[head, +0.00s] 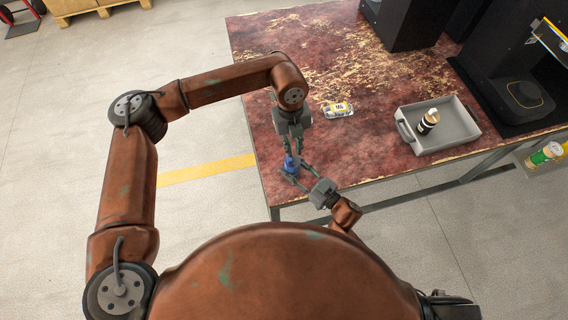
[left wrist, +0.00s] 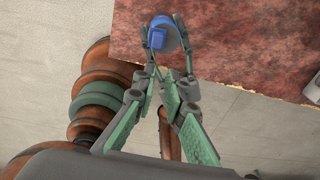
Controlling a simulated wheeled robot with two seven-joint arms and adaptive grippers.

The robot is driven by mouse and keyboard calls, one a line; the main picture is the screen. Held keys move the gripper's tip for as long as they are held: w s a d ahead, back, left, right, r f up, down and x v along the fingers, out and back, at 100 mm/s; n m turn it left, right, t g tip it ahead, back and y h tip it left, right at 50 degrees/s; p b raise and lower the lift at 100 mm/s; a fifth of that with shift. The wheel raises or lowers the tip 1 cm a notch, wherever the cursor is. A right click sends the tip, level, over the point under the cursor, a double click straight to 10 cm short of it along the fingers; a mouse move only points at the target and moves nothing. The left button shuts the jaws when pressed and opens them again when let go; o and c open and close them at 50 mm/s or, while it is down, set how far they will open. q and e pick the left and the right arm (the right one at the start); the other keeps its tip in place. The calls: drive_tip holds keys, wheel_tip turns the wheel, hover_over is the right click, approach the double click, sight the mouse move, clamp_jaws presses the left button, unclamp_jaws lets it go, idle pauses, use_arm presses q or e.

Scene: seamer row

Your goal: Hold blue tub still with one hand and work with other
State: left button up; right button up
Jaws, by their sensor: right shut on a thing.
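The small blue tub (head: 291,164) is at the table's near left corner, low between my two grippers. It also shows at the top of the left wrist view (left wrist: 168,38), with a brighter blue block on its near side. My right gripper (head: 298,174) reaches in from the lower right and is shut on the tub, its fingers along both sides. My left gripper (head: 293,150) points down from above, its fingers a little apart and close over the tub's top. Whether they touch it is unclear. The fingers partly hide the tub.
On the worn red table (head: 300,50) lie a yellow-and-white packet (head: 338,110) and a grey tray (head: 462,136) holding a dark can (head: 428,121). Black machines (head: 410,22) stand at the back right. A green can (head: 545,154) is at the far right.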

use_arm(q)
drive_tip(key=s+d+f+m+g+h, duration=0.1)
drive_tip(key=s+m, duration=0.1)
drive_tip(key=s+d+f+m+g+h, duration=0.1)
drive_tip(key=s+d+m+h, duration=0.1)
drive_tip(key=s+d+f+m+g+h, duration=0.1)
drive_tip(key=s+m+h, duration=0.1)
drive_tip(key=m, duration=0.1)
drive_tip(key=shift+s+d, duration=0.1)
drive_tip(key=shift+d, duration=0.1)
clamp_jaws()
drive_tip(key=a+f+m+t+h, duration=0.3)
drive_tip(key=a+m+t+h, duration=0.2)
drive_tip(key=a, duration=0.6)
drive_tip(key=a+f+m+t+h, duration=0.4)
drive_tip(key=a+m+t+h, duration=0.1)
drive_tip(key=a, duration=0.6)
drive_tip(key=shift+w+a+f+t+h, duration=0.15)
drive_tip(key=shift+w+f+t+h, duration=0.15)
drive_tip(key=shift+w+t+h, duration=0.1)
